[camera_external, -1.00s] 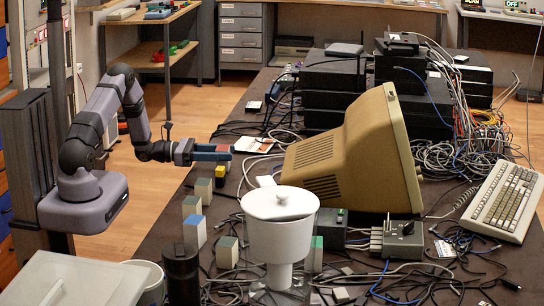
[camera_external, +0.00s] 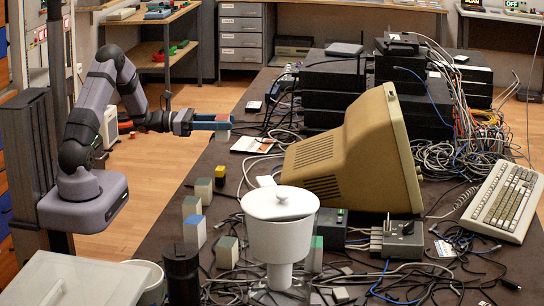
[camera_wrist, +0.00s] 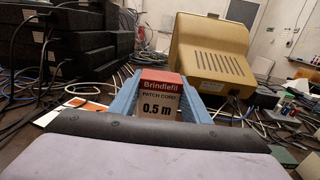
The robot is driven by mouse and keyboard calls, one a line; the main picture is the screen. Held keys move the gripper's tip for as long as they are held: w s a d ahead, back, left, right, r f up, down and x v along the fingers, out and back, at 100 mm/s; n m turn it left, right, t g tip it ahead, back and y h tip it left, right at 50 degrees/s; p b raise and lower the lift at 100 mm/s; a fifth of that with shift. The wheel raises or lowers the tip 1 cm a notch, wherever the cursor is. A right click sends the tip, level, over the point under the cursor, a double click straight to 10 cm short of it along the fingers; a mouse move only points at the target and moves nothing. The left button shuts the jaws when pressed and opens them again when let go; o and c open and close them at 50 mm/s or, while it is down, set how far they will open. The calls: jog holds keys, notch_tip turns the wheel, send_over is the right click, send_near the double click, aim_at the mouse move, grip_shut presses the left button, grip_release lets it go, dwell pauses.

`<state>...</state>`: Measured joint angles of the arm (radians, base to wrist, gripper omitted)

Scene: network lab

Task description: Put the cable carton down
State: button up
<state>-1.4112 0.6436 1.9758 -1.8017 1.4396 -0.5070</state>
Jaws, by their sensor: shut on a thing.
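The cable carton (camera_wrist: 159,98) shows in the wrist view, with a red top band reading "Brindlefil" and a pale face reading "PATCH CORD 0.5 m". My gripper (camera_wrist: 160,100) is shut on it, with one blue finger on each side. In the external view my gripper (camera_external: 214,122) is held out level above the far left part of the dark table (camera_external: 165,232). Only a little of the carton shows there, mostly hidden by the blue fingers. The carton is off the table.
A beige monitor (camera_external: 345,150) stands to the right, with black network boxes (camera_external: 335,85) behind. Several small cartons (camera_external: 204,190) stand along the left edge. A white and orange card (camera_external: 252,145) lies near the gripper. A white lidded pot (camera_external: 278,235) stands in front. Loose cables cover much table.

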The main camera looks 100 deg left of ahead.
jog(key=w+d+f+m+h+b, duration=0.1)
jog(key=w+d+h+b, duration=0.15)
jog(key=w, duration=0.25)
jog(key=w+d+m+h+b, duration=0.2)
jog(key=w+d+b, duration=0.2)
jog(key=w, duration=0.2)
jog(key=shift+a+r+n+y, duration=0.75)
jog(key=shift+a+y, duration=0.6)
jog(key=shift+a, duration=1)
jog(key=shift+w+f, duration=0.15)
jog(key=shift+f, duration=1.55)
jog(key=shift+w+f, duration=0.15)
jog(key=shift+f, duration=1.5)
jog(key=shift+w+f, duration=0.15)
jog(key=shift+f, duration=1.55)
jog(key=shift+f+b, duration=0.1)
jog(key=shift+b, duration=0.25)
jog(key=shift+f, duration=0.15)
jog(key=o, duration=1.1)
